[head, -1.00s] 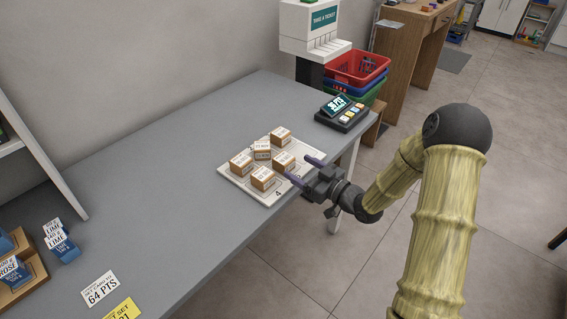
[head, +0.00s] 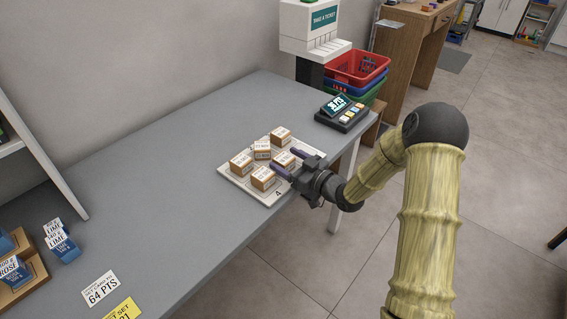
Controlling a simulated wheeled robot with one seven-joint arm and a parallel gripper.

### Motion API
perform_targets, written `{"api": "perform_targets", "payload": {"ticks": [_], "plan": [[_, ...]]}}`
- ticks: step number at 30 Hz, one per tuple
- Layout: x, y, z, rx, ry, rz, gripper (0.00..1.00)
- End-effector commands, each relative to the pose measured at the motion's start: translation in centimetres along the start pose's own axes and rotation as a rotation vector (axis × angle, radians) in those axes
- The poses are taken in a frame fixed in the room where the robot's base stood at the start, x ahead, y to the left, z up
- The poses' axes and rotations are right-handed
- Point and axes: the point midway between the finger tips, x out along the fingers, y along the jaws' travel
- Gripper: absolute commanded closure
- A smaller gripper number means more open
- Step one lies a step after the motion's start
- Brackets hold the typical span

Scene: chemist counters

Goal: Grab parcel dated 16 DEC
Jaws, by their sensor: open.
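Several small brown parcels with white printed labels stand on a white board with printed numbers (head: 232,178) on the grey counter. One is at the back (head: 281,135), one in the middle (head: 262,150), one at the left (head: 241,164), one at the front (head: 263,178) and one at the right (head: 284,159). The label dates are too small to read. My gripper (head: 285,160) is open at the board's right side, its fingers pointing left. The fingers lie on either side of the right parcel in the picture and partly hide it. I cannot tell whether they touch it.
A dark keypad device with a screen (head: 343,111) stands at the counter's far right end. Behind it are stacked baskets, red on top (head: 357,67), and a white ticket dispenser (head: 312,28). Blue boxes (head: 62,246) stand at the left. The counter between is mostly clear.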

Motion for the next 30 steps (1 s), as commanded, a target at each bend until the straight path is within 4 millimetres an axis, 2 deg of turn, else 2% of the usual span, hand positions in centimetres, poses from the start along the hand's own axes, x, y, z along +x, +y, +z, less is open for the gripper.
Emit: {"api": "perform_targets", "payload": {"ticks": [2, 10, 20, 25, 30], "plan": [[0.0, 0.0, 0.0, 0.000, 0.000, 0.000, 0.29], [0.0, 0.0, 0.0, 0.000, 0.000, 0.000, 0.79], [0.0, 0.0, -0.5, -0.001, 0.001, 0.000, 0.79], [0.0, 0.0, -2.7, -0.004, 0.002, -0.001, 0.79], [0.0, 0.0, -6.1, -0.006, 0.003, 0.000, 0.79]]}}
